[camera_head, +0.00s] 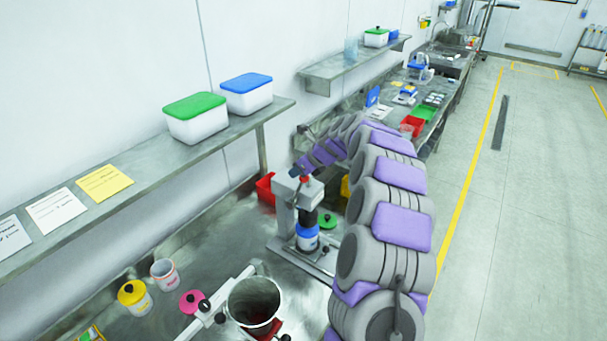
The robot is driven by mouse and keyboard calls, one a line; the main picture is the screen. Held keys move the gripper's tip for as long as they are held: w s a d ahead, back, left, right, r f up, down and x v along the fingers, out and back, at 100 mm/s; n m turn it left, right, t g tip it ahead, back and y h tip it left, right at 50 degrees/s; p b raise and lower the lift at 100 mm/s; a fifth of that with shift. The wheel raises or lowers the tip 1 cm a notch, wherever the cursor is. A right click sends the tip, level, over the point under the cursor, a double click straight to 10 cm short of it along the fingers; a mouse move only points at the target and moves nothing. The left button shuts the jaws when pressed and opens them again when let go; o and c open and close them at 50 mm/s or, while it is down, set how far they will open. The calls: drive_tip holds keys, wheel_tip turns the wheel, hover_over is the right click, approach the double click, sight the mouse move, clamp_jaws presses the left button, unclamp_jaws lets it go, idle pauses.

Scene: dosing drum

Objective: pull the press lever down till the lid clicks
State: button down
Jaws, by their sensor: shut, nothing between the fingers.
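The press (284,216) stands on the steel bench, a grey column with a head and a dark ram pointing down. A white jar with a blue lid (307,231) stands upright beneath the ram; whether ram and lid touch is too small to tell. My purple and grey arm reaches over from the right, and my gripper (302,172) is at the top of the press head. It is shut and small in view. The press lever cannot be made out clearly, being around the gripper and partly hidden by it; I cannot tell if they touch.
A green lid (327,221) lies right of the press. A metal drum (254,302), a pink lid (192,301), a yellow-lidded jar (134,297) and an open white cup (165,273) are in front. A wall shelf (150,170) with boxes runs above. A red bin (265,189) stands behind.

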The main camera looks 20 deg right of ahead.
drive_tip(key=shift+s+f, duration=0.1)
drive_tip(key=shift+f, duration=0.05)
drive_tip(key=shift+s+d+f, duration=0.25)
drive_tip(key=shift+s+d, duration=0.05)
drive_tip(key=shift+s, duration=0.15)
drive_tip(key=shift+s+d+f, duration=0.25)
drive_tip(key=shift+s+d, duration=0.05)
drive_tip(key=shift+s, duration=0.15)
drive_tip(key=shift+s+d+f, duration=0.55)
drive_tip(key=shift+s+f, duration=0.2)
drive_tip(key=shift+s, duration=0.1)
drive_tip(key=shift+s+d+f, duration=0.5)
drive_tip(key=shift+s+f, duration=0.25)
drive_tip(key=shift+f, duration=0.25)
